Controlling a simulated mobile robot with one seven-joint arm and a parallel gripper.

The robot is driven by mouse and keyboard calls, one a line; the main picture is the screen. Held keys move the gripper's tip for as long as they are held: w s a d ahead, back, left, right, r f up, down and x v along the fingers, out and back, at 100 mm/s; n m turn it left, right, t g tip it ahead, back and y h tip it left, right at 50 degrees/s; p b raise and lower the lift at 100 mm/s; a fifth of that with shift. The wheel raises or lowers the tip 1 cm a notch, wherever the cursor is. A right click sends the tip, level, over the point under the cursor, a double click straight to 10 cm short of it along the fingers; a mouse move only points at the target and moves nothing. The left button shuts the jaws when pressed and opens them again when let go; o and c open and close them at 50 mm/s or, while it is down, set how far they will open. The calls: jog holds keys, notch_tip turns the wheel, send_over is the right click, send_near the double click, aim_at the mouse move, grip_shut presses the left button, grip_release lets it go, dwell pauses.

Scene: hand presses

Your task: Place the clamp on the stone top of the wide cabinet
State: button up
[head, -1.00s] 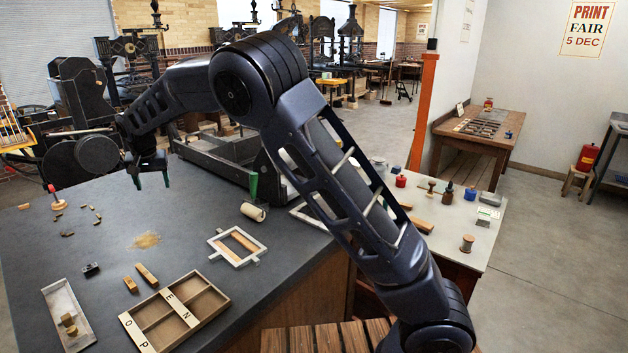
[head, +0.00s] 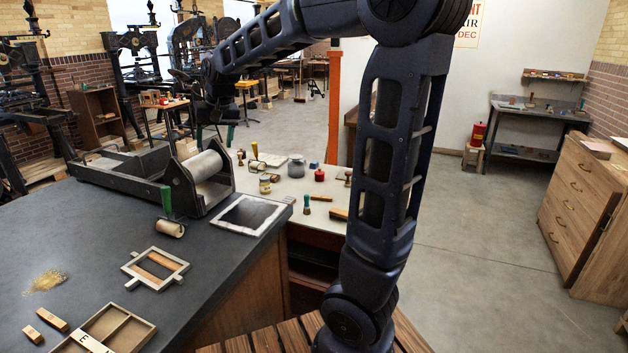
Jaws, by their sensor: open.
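The wide cabinet has a dark grey stone top (head: 110,215) at the left of the head view and a brown wooden side below it. My gripper (head: 215,134) is raised beyond the roller press, near the far end of the pale table. Its two fingers are apart and nothing shows between them. I cannot pick out a clamp for certain; small things on the pale table are hard to tell apart, and my arm hides part of that table.
The stone top bears a roller press (head: 200,178), a loose roller (head: 170,228), white frames (head: 155,268) and a divided wooden tray (head: 118,335). The pale table (head: 285,190) holds jars and small tools. A slatted wooden surface (head: 262,340) is in front. Open floor (head: 480,240) lies right.

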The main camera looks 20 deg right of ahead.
jog(key=s+d+f+t+h, duration=0.1)
jog(key=s+d+f, duration=0.2)
jog(key=s+d, duration=0.7)
jog(key=s+d+f+h, duration=0.1)
jog(key=s+d+f, duration=0.2)
jog(key=s+d, duration=0.7)
jog(key=s, duration=0.4)
jog(key=shift+d+m+t, duration=0.35)
jog(key=shift+m+t, duration=0.05)
